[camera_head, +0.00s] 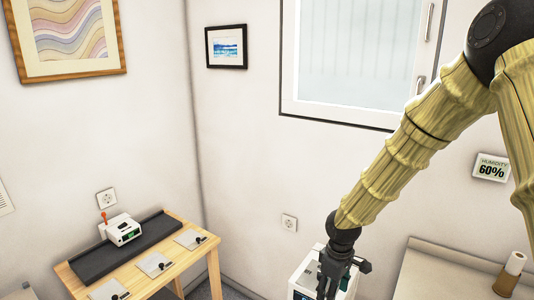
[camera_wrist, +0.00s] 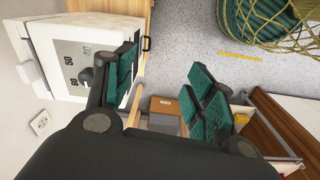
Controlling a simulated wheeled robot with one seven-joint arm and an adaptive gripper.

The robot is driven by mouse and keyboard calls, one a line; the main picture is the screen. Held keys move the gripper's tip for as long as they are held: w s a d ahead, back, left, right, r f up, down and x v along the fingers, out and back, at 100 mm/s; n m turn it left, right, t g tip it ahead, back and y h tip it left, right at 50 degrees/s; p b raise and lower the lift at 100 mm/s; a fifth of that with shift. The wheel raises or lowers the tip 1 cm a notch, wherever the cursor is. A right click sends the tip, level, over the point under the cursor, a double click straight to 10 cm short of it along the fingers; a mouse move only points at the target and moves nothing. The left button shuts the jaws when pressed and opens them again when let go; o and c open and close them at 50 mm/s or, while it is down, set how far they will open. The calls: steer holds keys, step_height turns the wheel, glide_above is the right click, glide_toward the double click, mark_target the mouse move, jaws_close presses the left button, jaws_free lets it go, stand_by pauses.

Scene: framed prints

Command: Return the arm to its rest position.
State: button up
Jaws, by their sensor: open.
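My arm comes in from the upper right of the head view and reaches down to the lower middle. My gripper (camera_head: 334,276) hangs at its end, pointing down, in front of a white box-shaped appliance (camera_head: 303,274). In the wrist view my gripper (camera_wrist: 163,90) has its green-padded fingers spread wide, with nothing between them.
A window (camera_head: 350,60) and humidity display (camera_head: 491,167) are on the wall.

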steer(key=s+a+f+m+y, duration=0.1)
steer(key=s+f+m, duration=0.1)
steer(key=s+f, duration=0.6)
steer(key=s+f+m+y, duration=0.15)
steer(key=s+f, duration=0.35)
steer(key=f, duration=0.6)
steer(key=s+d+f+m, duration=0.1)
steer(key=s+f+m, duration=0.1)
steer(key=s, duration=0.5)
steer(key=s+d+f+m+h, duration=0.1)
steer(key=s+d+f+m, duration=0.1)
steer(key=s+f, duration=0.2)
steer(key=s+d+f+m+h, duration=0.1)
steer(key=s+d+f+m, duration=0.1)
steer(key=s, duration=0.8)
steer(key=shift+d+f, duration=0.25)
steer(key=shift+f, duration=0.6)
steer(key=shift+s+m+h, duration=0.1)
steer(key=shift+m+h, duration=0.15)
steer(key=shift+c, duration=0.3)
